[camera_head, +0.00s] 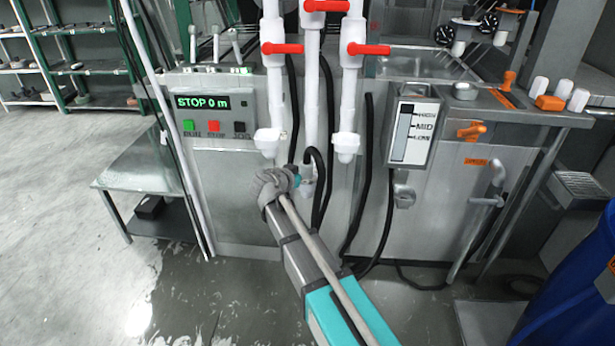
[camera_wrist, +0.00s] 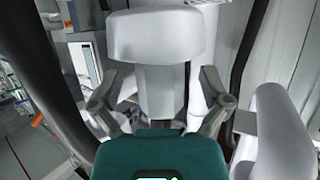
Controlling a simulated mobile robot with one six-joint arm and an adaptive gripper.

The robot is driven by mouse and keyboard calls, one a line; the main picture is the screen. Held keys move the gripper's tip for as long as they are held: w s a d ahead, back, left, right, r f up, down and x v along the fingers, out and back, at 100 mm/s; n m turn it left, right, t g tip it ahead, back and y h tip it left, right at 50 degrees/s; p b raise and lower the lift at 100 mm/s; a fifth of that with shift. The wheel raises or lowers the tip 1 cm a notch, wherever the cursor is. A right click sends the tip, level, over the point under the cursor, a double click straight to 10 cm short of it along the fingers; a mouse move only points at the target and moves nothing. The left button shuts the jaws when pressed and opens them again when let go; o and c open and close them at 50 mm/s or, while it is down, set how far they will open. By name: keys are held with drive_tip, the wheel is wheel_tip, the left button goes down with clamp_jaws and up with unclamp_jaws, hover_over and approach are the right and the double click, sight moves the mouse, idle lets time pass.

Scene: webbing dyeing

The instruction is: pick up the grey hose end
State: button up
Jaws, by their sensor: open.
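A black hose arches over beside the middle white pipe, and a small grey fitting (camera_head: 308,188), seemingly the grey hose end, shows below it in the head view. My gripper (camera_head: 299,182) is right beside this fitting, its fingers mostly hidden by my wrist. In the wrist view my gripper (camera_wrist: 160,82) has its two fingers spread apart. A pale grey rounded block with a narrower stem (camera_wrist: 160,95) shows between them, with gaps on both sides. I cannot tell for sure whether this piece is the hose end, nor whether a finger touches it.
White pipes (camera_head: 312,90) with red valve handles stand close above my gripper. Black hoses (camera_head: 362,180) hang to its right. A control panel (camera_head: 215,115) is on the left and a level gauge (camera_head: 412,133) on the right. A steel table (camera_head: 140,165) stands at left; the floor there is wet.

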drive_tip(key=shift+x, duration=0.9)
clamp_jaws()
drive_tip(key=shift+r, duration=0.2)
